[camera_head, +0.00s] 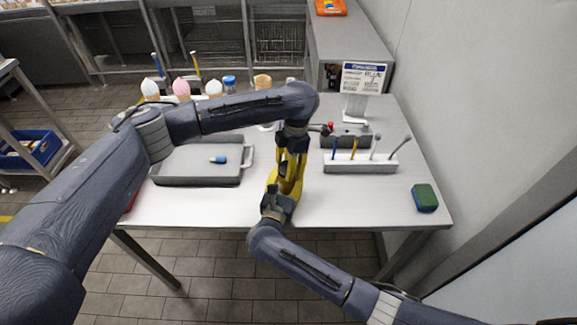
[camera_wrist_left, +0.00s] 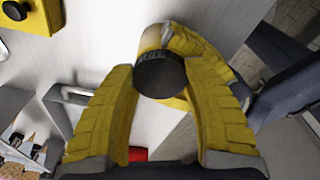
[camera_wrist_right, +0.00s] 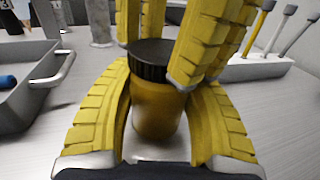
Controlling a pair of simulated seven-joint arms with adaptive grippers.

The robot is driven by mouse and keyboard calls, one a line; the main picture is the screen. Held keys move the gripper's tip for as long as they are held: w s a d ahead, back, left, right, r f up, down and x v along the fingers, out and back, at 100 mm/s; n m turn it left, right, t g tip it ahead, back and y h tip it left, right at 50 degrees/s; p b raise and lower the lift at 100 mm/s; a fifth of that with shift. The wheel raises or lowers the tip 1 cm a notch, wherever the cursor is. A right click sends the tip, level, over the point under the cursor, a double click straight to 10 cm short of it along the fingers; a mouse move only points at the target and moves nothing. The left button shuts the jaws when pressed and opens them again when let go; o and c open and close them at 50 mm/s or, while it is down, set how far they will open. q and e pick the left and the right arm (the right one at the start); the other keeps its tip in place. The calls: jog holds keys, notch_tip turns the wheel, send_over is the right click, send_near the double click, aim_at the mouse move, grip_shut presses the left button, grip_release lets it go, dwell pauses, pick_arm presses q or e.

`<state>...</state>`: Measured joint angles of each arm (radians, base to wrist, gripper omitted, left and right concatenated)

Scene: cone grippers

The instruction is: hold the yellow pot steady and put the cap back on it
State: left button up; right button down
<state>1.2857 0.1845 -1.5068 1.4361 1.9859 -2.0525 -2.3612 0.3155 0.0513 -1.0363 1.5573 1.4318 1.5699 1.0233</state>
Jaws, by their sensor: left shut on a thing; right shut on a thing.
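The yellow pot (camera_wrist_right: 158,112) stands upright between the fingers of my right gripper (camera_wrist_right: 160,125), which is shut on its body. The black ribbed cap (camera_wrist_right: 152,52) is at the top of the pot; I cannot tell whether it is fully seated. My left gripper (camera_wrist_left: 160,85) comes from above and is shut on the cap, which also shows as a dark disc in the left wrist view (camera_wrist_left: 160,76). In the head view my left gripper (camera_head: 290,168) and right gripper (camera_head: 278,193) meet near the table's front middle, and their fingers largely hide the pot.
A grey tray (camera_head: 180,175) with a blue-ended piece in it lies to the left. A white rack (camera_head: 345,167) with several upright tools and a green-blue block (camera_head: 424,197) are to the right. A sign (camera_head: 363,78) and several ice-cream-like cones (camera_head: 182,90) stand behind.

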pick_arm(q)
jog(key=shift+m, duration=0.9)
pick_arm(e)
jog(key=shift+f, duration=0.1)
pick_arm(q)
jog(key=o, duration=0.8)
jog(key=shift+r, duration=0.1)
jog(key=r, duration=0.4)
jog(key=d+r, duration=0.1)
jog(key=r, duration=0.6)
jog(key=shift+w+d+r, duration=0.15)
jog(key=shift+d+r, duration=0.1)
jog(key=shift+r, duration=0.15)
pick_arm(e)
jog(key=c, duration=0.6)
grip_release()
jog(key=shift+o, duration=0.2)
jog(key=v, duration=1.2)
